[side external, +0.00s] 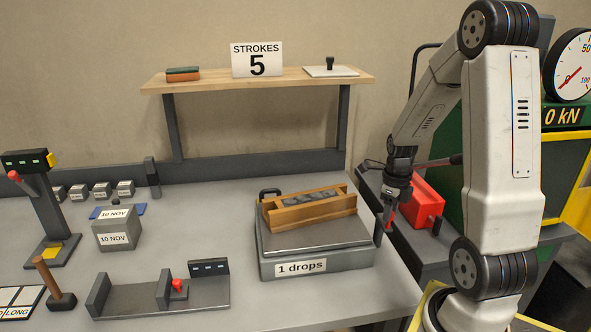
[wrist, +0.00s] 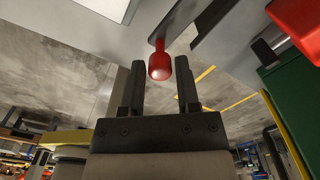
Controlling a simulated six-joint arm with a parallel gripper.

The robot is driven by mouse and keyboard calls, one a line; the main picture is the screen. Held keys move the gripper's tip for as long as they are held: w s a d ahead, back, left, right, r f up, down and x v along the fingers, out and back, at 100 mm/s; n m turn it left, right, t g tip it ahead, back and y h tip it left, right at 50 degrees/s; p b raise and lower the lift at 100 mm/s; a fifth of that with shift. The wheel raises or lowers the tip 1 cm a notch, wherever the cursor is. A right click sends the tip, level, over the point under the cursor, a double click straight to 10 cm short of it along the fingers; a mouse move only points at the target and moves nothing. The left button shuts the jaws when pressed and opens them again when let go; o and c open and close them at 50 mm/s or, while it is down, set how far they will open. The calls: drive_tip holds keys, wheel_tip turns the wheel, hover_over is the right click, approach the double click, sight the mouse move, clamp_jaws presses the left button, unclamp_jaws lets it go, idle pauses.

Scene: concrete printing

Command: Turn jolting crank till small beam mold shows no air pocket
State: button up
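The wooden small beam mold (side external: 292,217) lies on the jolting table (side external: 350,262), whose front label reads "1 drops". Its grey fill shows darker patches on top, too small to tell whether they are air pockets. The jolting crank has a dark arm (side external: 379,226) at the table's right side and a red knob (wrist: 159,62). My gripper (side external: 390,213) points down at the crank. In the wrist view its two fingers (wrist: 162,75) stand apart, with the knob between their tips and a gap on both sides. The side view hides the exact contact.
A shelf (side external: 280,79) at the back carries a "STROKES 5" sign (side external: 257,60). A red box-like machine (side external: 424,200) stands close right of my gripper. Labelled grey blocks (side external: 117,228), a mallet (side external: 52,283) and a clamp-like fixture (side external: 155,295) stand to the left.

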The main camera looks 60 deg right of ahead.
drive_tip(key=shift+o, duration=1.1)
drive_tip(key=shift+r, duration=0.15)
drive_tip(key=shift+r, duration=3.75)
drive_tip(key=shift+w+a+f+n, duration=0.1)
drive_tip(key=shift+w+a+n, duration=0.2)
drive_tip(key=shift+n, duration=0.3)
drive_tip(key=w+a+f+m+t, duration=0.1)
drive_tip(key=w+a+f+m, duration=0.1)
drive_tip(key=a+m, duration=1)
drive_tip(key=w+a+f+m+t, duration=0.1)
drive_tip(key=w+a+f+m, duration=0.2)
drive_tip(key=a+m, duration=0.9)
drive_tip(key=f+m, duration=0.1)
drive_tip(key=m, duration=1.1)
drive_tip(key=shift+a+t, duration=0.3)
drive_tip(key=shift+a, duration=0.1)
